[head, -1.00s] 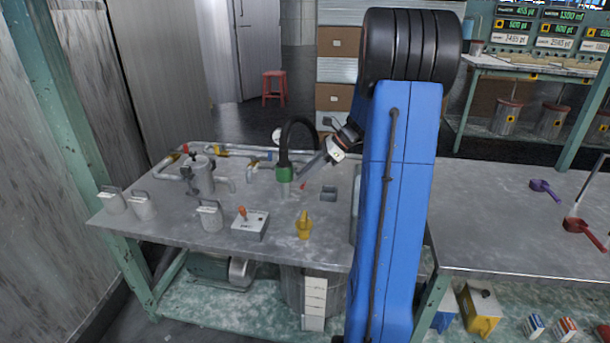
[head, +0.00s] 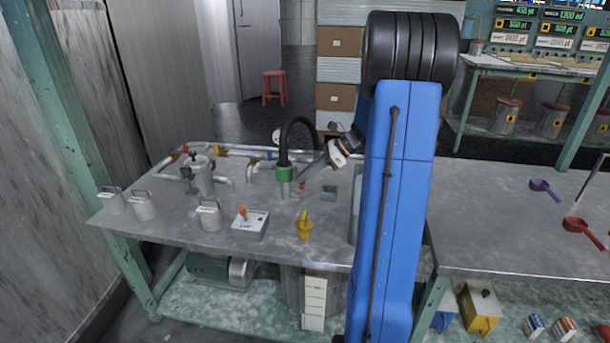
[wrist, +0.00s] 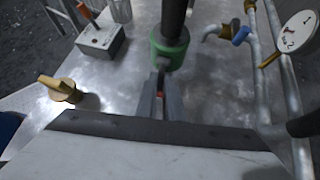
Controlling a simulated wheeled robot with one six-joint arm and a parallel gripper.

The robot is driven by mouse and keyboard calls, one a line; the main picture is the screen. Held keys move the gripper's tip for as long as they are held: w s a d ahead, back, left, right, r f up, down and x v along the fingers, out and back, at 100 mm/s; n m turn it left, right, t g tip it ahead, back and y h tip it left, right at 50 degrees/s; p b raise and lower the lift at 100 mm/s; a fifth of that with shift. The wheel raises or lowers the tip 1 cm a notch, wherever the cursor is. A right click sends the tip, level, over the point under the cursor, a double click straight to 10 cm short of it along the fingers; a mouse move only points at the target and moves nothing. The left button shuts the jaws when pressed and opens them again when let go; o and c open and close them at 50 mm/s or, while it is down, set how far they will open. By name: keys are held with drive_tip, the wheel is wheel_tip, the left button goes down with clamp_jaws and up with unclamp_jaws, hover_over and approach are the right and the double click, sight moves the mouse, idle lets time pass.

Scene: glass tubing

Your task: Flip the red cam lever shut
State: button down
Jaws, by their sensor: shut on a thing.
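A green cam coupling (head: 284,174) joins a black hose to a grey pipe stub standing on the metal bench. In the wrist view the coupling (wrist: 169,48) is just beyond the fingertips. The red cam lever (head: 303,187) shows as a small red bit at the coupling's right side. My gripper (head: 303,178) reaches down to it from the upper right. In the wrist view my gripper (wrist: 160,92) is shut on the red lever (wrist: 160,94), which shows as a small red patch between the fingers. The fingers hide most of the lever, so its angle is unclear.
A yellow valve handle (head: 304,226) and a switch box with an orange lever (head: 250,223) stand toward the front edge. Pipes and a round gauge (wrist: 297,32) stand close on the wrist view's right.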

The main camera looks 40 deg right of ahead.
drive_tip(key=shift+a, duration=0.1)
drive_tip(key=c, duration=1.9)
unclamp_jaws()
drive_tip(key=v, duration=1.7)
